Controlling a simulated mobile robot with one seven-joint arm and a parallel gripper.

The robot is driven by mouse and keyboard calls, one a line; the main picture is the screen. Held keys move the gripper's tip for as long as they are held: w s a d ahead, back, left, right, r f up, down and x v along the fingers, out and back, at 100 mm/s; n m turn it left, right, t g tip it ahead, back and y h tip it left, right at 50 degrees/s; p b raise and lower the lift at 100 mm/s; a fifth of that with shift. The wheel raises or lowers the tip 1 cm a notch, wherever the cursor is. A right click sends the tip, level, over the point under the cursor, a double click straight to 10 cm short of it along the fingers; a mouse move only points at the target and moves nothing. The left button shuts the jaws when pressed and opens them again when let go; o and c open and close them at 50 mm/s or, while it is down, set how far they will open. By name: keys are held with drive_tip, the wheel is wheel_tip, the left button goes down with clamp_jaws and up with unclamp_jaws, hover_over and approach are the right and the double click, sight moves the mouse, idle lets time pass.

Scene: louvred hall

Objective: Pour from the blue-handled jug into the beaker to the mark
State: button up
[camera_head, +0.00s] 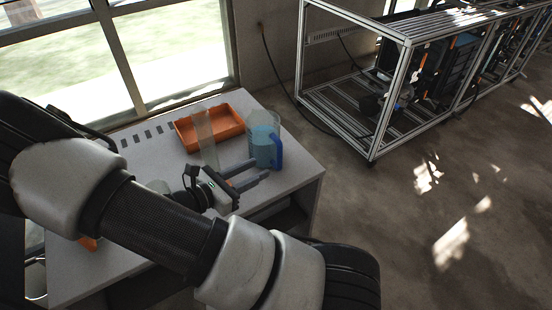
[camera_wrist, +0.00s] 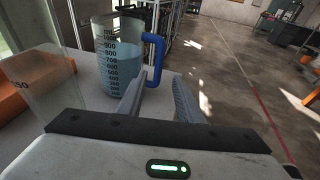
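The jug (camera_head: 262,146) is clear with a blue handle and stands upright on the table, partly filled with blue liquid. In the wrist view the jug (camera_wrist: 117,66) shows a printed scale, and its handle (camera_wrist: 158,52) faces right. My gripper (camera_head: 262,168) is open and empty, low over the table. In the wrist view its fingers (camera_wrist: 160,90) point towards the handle, with a gap between them and nothing held. A tall clear vessel, apparently the beaker (camera_head: 208,142), stands left of the jug; in the wrist view the beaker (camera_wrist: 48,90) looks empty, with a partly cut-off mark.
An orange tray (camera_head: 228,118) lies behind the beaker and the jug. The pale table (camera_head: 295,165) has its right edge close to the jug. An aluminium frame (camera_head: 372,150) with equipment stands beyond, across bare floor. A window is behind the table.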

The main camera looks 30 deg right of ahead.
sight(278, 148)
drive_tip(key=shift+b+x, duration=1.55)
drive_tip(key=shift+x, duration=3.5)
drive_tip(key=shift+w, duration=0.1)
drive_tip(key=shift+c, duration=0.2)
drive_tip(key=shift+a, duration=0.1)
clamp_jaws()
drive_tip(key=shift+r+p, duration=2.05)
drive_tip(key=shift+r, duration=0.05)
